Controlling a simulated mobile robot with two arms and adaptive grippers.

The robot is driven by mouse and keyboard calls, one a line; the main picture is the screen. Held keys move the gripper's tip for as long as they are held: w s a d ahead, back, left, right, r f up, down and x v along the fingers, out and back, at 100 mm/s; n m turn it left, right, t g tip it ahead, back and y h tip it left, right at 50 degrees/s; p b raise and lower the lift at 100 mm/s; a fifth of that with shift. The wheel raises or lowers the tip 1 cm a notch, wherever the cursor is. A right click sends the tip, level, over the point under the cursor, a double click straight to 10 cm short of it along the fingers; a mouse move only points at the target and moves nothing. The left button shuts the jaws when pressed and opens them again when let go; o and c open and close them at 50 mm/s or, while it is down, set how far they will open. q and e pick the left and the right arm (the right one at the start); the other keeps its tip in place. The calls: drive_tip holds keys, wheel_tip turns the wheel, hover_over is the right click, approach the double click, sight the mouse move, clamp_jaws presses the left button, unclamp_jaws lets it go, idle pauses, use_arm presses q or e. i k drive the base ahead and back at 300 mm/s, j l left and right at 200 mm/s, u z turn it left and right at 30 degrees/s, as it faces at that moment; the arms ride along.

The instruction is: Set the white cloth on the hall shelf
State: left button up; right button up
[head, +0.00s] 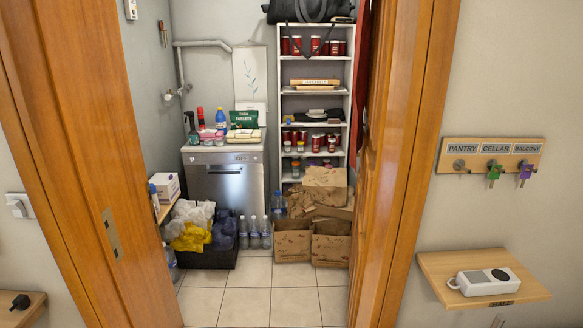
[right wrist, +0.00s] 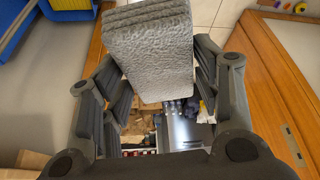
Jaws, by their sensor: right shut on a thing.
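The white cloth (right wrist: 150,50) is in the right wrist view, folded into a thick, fluffy block that looks light grey there. My right gripper (right wrist: 160,75) is shut on it, with a finger on either side. The cloth is held up in the air above the floor. A small wooden wall shelf (head: 440,283) is at the lower right of the head view, beside the doorway. It carries a white device with a dark round part (head: 487,281) and a label on its front edge, too small to read. Neither gripper shows in the head view, and my left gripper is in no view.
A wooden door frame (head: 404,150) opens onto a pantry with a white rack (head: 282,165), a steel appliance (head: 226,185), paper bags (head: 293,242) and bottles (head: 266,236). A key board (head: 448,148) hangs above the shelf. Another wooden ledge (head: 28,312) is lower left. The tiles (head: 255,305) are clear.

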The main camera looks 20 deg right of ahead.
sight(497, 262)
drive_tip(key=k+l, duration=0.1)
drive_tip(key=l, duration=0.4)
drive_tip(key=k+l, duration=0.1)
drive_tip(key=l, duration=0.4)
drive_tip(key=k+l+z, duration=0.1)
drive_tip(key=l, duration=0.4)
drive_tip(key=k+l, duration=0.1)
drive_tip(key=l, duration=0.4)
